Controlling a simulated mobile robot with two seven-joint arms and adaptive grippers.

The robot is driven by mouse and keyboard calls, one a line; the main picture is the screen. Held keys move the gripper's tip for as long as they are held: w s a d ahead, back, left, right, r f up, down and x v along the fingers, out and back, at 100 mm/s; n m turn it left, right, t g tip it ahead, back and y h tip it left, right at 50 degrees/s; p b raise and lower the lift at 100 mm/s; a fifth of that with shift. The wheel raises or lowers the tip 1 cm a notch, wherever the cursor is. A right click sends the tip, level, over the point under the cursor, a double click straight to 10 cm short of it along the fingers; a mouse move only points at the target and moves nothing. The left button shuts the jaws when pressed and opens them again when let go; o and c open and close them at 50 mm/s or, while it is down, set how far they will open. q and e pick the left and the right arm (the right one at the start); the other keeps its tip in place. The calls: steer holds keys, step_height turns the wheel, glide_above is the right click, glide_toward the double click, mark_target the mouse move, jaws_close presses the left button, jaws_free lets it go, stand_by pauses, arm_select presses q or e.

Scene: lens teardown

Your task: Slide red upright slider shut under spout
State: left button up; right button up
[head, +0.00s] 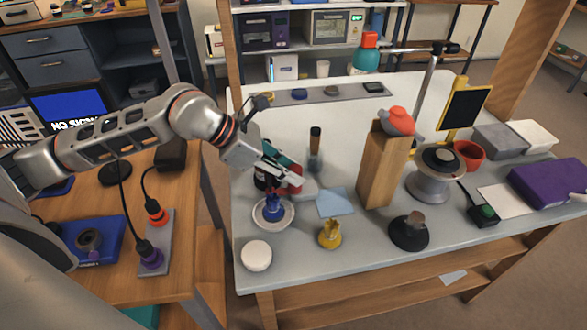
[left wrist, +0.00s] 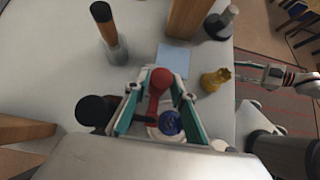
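The red upright slider (left wrist: 159,82) has a rounded top and stands between the two teal-padded fingers of my left gripper (left wrist: 157,86) in the left wrist view. The fingers are open, with a gap on each side of its top. In the head view the left gripper (head: 308,189) reaches down from the left and partly hides a red part (head: 295,178). A blue part (head: 273,207) stands over a white saucer (head: 262,220) just in front. I cannot make out the spout for sure. My right gripper (left wrist: 262,72) seems to show at the right of the left wrist view, off the table edge.
A dark bottle (head: 261,178) stands close left of the gripper. A light blue sheet (head: 335,203), a yellow piece (head: 330,235) and a tall wooden block (head: 381,170) lie to its right. A black-topped cylinder (head: 315,147) stands behind. A white disc (head: 257,255) sits at the front.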

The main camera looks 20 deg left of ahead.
arm_select(q)
steer(key=v, duration=1.2)
steer(key=shift+s, duration=0.1)
stand_by(0.5)
